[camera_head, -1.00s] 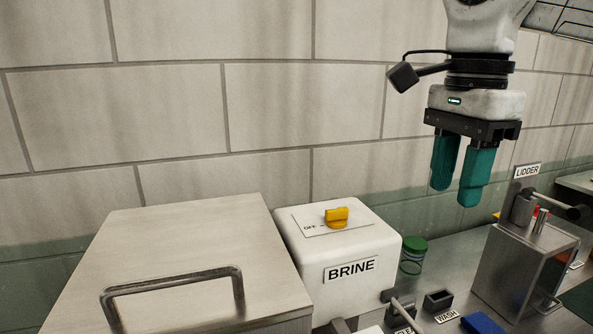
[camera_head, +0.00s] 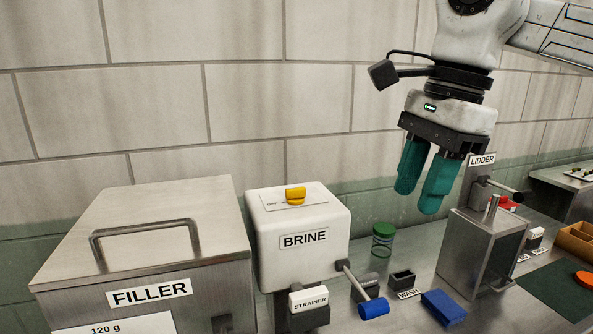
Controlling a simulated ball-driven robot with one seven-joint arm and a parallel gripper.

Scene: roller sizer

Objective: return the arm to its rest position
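My gripper (camera_head: 424,186) hangs in the air at the upper right, its two teal fingers pointing down and a little left. A gap shows between the fingers, and nothing is held in it. It is in front of the tiled wall, above the counter, up and left of the lidder (camera_head: 477,250). My arm comes in from the upper right corner.
The filler (camera_head: 150,235) and the white brine box (camera_head: 300,240) with a yellow knob stand at left. A brown tray (camera_head: 575,240) is at far right.

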